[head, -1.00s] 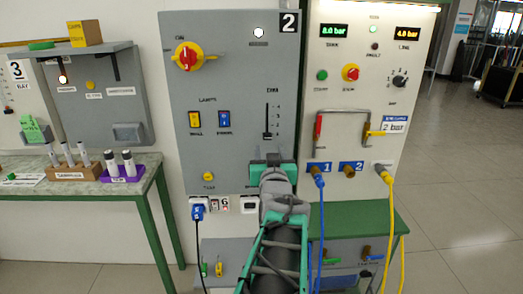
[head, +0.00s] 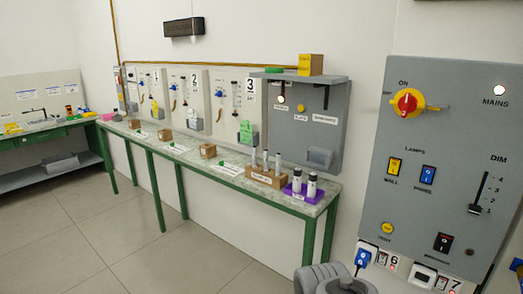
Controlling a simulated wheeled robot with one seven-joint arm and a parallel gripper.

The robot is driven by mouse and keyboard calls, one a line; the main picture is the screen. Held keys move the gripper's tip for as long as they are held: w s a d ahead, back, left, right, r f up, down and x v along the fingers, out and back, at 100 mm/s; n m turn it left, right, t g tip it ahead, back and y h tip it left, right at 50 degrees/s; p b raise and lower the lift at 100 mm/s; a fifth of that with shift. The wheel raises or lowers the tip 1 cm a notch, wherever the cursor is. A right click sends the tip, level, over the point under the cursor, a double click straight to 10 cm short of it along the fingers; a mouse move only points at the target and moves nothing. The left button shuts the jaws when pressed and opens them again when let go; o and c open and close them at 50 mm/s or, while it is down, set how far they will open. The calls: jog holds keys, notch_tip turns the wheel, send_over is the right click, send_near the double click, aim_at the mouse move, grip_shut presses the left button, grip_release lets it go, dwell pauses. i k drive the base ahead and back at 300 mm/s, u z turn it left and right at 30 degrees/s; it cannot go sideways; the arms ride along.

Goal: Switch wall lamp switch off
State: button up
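The wall lamp switch (head: 393,168) is a yellow rocker labelled WALL, under the word LAMPS on the grey panel (head: 440,145) at the right. It is too small to tell which way it is tipped. The blue rocker labelled PANEL (head: 427,174) sits just to its right. My gripper is not in view. Only grey rounded parts of my arm show at the bottom edge, below the panel, and nothing of mine covers the switch.
The panel also bears a red and yellow rotary switch (head: 408,102), a lit MAINS lamp (head: 499,91), a DIM slider (head: 476,208), a yellow TEST button (head: 387,228) and a dark rocker (head: 443,242). A long bench (head: 320,205) holds tubes in racks. The floor at left is clear.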

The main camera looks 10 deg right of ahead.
aim_at(394, 167)
jog(key=z, duration=1.35)
